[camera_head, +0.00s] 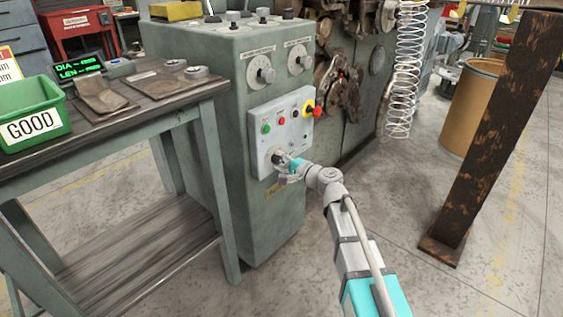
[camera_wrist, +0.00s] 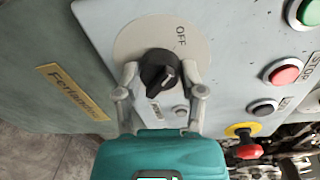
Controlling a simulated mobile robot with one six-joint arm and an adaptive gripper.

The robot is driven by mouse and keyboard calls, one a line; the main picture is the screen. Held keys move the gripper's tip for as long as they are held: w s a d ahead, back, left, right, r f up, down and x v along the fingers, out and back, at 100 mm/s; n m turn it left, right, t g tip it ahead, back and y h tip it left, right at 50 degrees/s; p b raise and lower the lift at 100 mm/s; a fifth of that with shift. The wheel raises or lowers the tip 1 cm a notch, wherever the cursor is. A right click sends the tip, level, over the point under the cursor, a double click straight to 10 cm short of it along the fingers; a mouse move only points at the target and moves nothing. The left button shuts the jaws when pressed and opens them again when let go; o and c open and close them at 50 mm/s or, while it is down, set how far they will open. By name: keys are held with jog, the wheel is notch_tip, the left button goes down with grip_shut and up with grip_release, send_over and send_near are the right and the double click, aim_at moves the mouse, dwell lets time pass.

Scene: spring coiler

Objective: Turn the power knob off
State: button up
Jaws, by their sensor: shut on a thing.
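The black power knob (camera_wrist: 159,72) sits on a round pale plate marked OFF on the light grey control panel (camera_wrist: 225,60). In the wrist view, my gripper (camera_wrist: 160,80) has one finger on each side of the knob and is shut on it.
Green and red push buttons (camera_wrist: 285,75) and a red emergency stop (camera_wrist: 248,152) on a yellow base share the panel. A workbench (camera_head: 150,100) with a green GOOD bin (camera_head: 30,100) stands left. A rusty post (camera_head: 490,140) stands right. A hanging spring (camera_head: 405,70) is behind.

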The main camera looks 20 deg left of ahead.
jog(key=shift+s+a, duration=0.15)
jog(key=o, duration=0.9)
jog(key=shift+o, duration=1.2)
